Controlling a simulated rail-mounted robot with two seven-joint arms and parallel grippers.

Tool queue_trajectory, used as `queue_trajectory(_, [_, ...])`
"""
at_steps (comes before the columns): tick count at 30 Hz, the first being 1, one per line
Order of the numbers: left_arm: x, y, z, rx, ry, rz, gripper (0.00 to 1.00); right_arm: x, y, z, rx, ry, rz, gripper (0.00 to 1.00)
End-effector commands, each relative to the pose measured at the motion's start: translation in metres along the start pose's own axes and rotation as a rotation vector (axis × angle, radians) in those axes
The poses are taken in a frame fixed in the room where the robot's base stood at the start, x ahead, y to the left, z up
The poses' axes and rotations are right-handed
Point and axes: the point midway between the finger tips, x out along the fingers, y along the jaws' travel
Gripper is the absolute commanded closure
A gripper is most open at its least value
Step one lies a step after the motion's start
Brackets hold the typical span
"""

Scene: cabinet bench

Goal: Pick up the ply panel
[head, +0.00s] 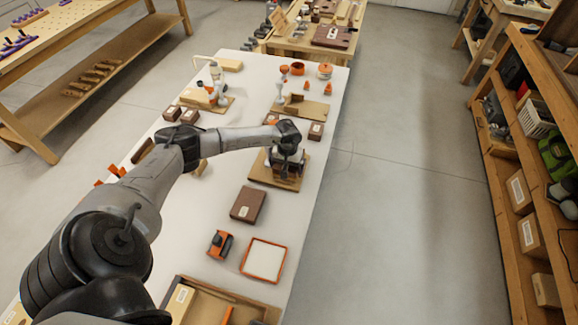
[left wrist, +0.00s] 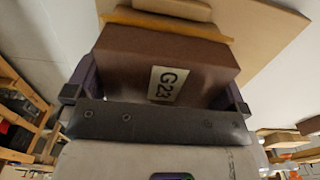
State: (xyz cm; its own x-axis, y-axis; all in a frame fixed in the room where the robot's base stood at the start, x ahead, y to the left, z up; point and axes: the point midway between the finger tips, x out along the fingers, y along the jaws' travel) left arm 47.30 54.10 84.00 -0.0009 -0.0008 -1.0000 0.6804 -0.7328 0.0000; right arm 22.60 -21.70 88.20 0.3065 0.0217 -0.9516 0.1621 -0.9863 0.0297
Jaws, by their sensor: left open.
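My left gripper (head: 288,160) is open above a flat tan board on the white bench; the board (head: 262,176) looks like plywood. In the left wrist view, a brown block labelled G23 (left wrist: 195,72) sits between the two spread fingers of the gripper (left wrist: 160,98). A thin tan strip (left wrist: 165,24) runs along the block's far edge; it may be the ply panel's edge, but I cannot tell. The large tan board (left wrist: 268,32) lies beyond it. In the head view the gripper hides most of what stands on the board. My right gripper is not in view.
A brown box (head: 248,205), an orange-black tool (head: 220,243) and an orange-rimmed tray (head: 264,260) lie nearer on the bench (head: 205,215). A wooden crate (head: 230,295) stands at the near end. More boards with parts (head: 303,109) are farther back. The floor on the right is clear.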

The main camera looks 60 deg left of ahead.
Motion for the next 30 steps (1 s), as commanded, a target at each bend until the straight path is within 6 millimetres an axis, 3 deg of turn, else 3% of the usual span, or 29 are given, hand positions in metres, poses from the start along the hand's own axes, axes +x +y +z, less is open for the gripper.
queue_trajectory(9, [0.0043, -0.0004, -0.0002, -0.001, 0.001, 0.0, 0.0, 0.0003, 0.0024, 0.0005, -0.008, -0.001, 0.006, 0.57])
queue_trajectory(20, [0.004, -0.0004, -0.0002, -0.001, 0.0, 0.0, 0.33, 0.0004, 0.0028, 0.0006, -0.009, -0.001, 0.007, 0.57])
queue_trajectory(30, [0.0004, -0.0002, -0.001, -0.001, 0.002, 0.001, 0.35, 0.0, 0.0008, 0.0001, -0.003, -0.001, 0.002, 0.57])
